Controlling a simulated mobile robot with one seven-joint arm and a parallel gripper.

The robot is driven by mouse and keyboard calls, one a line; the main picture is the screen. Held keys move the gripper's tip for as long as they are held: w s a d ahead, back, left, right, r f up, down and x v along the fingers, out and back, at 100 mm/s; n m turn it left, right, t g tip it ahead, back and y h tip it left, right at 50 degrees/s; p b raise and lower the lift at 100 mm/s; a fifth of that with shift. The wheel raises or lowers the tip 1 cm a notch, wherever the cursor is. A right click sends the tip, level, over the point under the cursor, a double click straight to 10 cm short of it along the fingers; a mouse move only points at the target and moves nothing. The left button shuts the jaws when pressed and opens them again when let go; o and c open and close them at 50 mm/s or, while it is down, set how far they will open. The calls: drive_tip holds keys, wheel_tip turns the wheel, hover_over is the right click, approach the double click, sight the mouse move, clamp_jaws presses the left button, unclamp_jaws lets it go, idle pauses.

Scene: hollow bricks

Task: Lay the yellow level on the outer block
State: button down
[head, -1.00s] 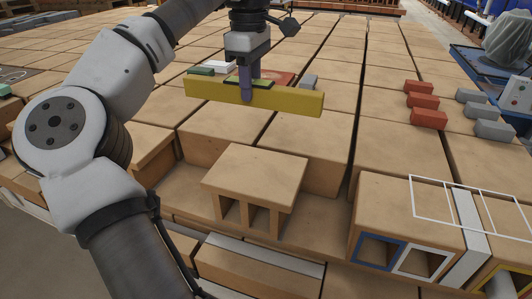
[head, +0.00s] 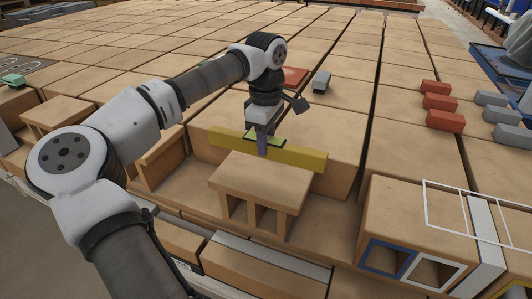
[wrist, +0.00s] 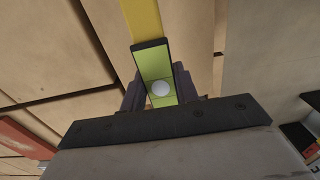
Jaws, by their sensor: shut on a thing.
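The yellow level (head: 305,159) is a long bar with a green middle part, seen in the head view just behind the near hollow block's top. My gripper (head: 262,146) points down and is shut on the level at its middle. The wrist view shows the level's yellow bar (wrist: 143,18) and green middle part (wrist: 158,65) between my fingers. A hollow block (head: 262,180) with openings in its front stands below and in front of the level. Another hollow block (head: 415,215), at the right, has blue and white outlines around its openings. I cannot tell which one is the outer block.
Red bricks (head: 443,122) and grey bricks (head: 490,115) lie at the right on the wide brick surface. A small grey brick (head: 321,81) and a red piece (head: 293,75) lie behind my gripper. A white outlined frame (head: 465,210) shows over the right block's top.

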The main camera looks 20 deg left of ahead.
drive_tip(key=shift+f, duration=2.15)
drive_tip(key=shift+f, duration=0.1)
drive_tip(key=c, duration=1.1)
unclamp_jaws()
drive_tip(key=shift+o, duration=0.2)
wheel_tip(320, 180, up, 12)
drive_tip(key=shift+r, duration=0.1)
